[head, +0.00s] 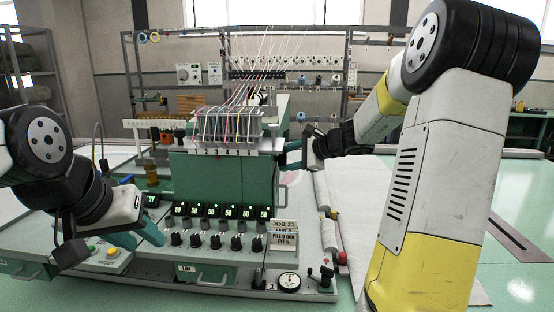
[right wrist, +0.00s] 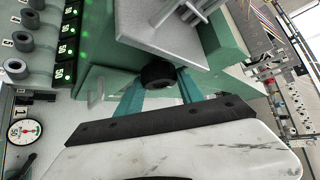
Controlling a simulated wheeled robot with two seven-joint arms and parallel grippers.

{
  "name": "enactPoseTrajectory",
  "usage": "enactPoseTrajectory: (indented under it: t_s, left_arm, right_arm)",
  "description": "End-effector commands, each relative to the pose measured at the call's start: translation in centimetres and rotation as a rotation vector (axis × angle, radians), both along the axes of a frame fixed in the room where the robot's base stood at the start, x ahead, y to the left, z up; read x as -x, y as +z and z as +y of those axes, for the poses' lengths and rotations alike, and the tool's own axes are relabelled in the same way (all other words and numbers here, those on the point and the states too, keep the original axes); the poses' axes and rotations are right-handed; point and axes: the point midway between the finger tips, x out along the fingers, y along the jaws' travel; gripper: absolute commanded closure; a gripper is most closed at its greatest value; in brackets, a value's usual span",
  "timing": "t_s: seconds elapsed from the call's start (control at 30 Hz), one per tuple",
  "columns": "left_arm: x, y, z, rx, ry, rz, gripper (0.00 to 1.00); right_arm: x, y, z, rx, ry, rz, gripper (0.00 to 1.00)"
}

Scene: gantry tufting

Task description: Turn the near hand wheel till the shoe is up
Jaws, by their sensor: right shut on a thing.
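A dark round knob (right wrist: 158,73), which looks like the hand wheel, sits on the side of the green machine head (head: 228,178). In the right wrist view my right gripper (right wrist: 160,90) has its teal fingers on either side of this knob, shut on it. In the head view the right gripper (head: 290,156) reaches the head's right side, and the knob is hidden there. My left gripper (head: 138,238) hangs low at the left, over the panel near the RESET button; its finger gap is unclear. I cannot make out the shoe.
A control panel with green number displays (head: 222,212) and several black knobs lies in front of the head. A round dial gauge (head: 289,282) stands at the panel's front right. Coloured threads run down to the head from a rack behind. A white padded surface (head: 355,190) lies right.

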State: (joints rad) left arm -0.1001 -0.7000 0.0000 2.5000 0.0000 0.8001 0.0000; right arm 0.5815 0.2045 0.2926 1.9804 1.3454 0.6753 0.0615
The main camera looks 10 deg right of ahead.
Motion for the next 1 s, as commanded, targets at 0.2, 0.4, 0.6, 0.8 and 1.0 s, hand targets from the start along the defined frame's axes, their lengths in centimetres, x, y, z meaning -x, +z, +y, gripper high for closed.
enactPoseTrajectory:
  t_s: [0.2,0.4,0.6,0.8,1.0]
  left_arm:
    - [0.0,0.0,0.0,0.0,0.0,0.0,0.64]
    - [0.0,0.0,0.0,0.0,0.0,0.0,0.64]
    - [0.0,0.0,0.0,0.0,0.0,0.0,0.64]
    - [0.0,0.0,0.0,0.0,0.0,0.0,0.64]
    - [0.0,0.0,0.0,0.0,0.0,0.0,0.64]
  right_arm:
    - [-0.09,0.09,0.01,-0.016,0.001,0.061,0.96]
    - [-0.22,0.16,0.03,-0.051,0.003,0.191,0.96]
    - [-0.37,0.23,-0.03,-0.101,0.004,0.368,0.96]
    - [-0.54,0.27,-0.12,-0.154,0.002,0.552,0.96]
    - [-0.67,0.19,-0.23,-0.207,0.001,0.738,0.96]
